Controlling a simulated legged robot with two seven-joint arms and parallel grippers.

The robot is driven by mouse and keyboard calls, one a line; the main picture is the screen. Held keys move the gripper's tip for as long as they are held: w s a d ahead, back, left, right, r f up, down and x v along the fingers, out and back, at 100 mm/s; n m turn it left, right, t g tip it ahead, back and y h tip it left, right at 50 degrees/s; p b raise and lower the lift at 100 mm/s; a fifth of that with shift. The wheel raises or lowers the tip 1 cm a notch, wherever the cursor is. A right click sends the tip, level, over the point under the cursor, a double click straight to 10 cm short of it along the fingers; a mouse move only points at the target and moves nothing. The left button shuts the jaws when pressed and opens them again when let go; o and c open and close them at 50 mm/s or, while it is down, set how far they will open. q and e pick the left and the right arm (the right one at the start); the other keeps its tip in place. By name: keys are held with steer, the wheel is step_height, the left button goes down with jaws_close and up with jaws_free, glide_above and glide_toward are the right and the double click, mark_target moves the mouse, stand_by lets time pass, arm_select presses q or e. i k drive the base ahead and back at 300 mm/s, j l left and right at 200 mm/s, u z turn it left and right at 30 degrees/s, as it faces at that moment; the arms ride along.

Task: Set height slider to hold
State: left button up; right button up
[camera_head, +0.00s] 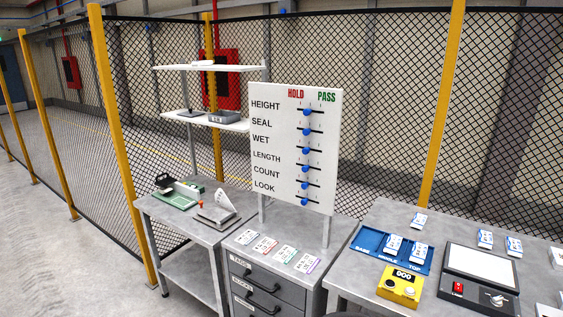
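A white board (278,150) stands upright on posts above a grey drawer cabinet. It has a red HOLD heading at left and a green PASS heading at right. The HEIGHT row is the top one; its blue slider knob (307,112) sits near the middle of a short black track, slightly toward the HOLD side. Blue knobs for SEAL (307,131), WET (306,151), LENGTH (305,168), COUNT (305,185) and LOOK (305,201) line up below it. Neither of my grippers is in view.
The drawer cabinet (262,289) has several cards on top. A workbench (370,235) at right holds a blue tray (367,241), a yellow device (399,287) and a scale-like unit (482,264). A left bench (175,228) carries tools. A mesh fence runs behind.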

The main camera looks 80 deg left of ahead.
mark_target(307, 111)
steer(key=u, duration=2.7)
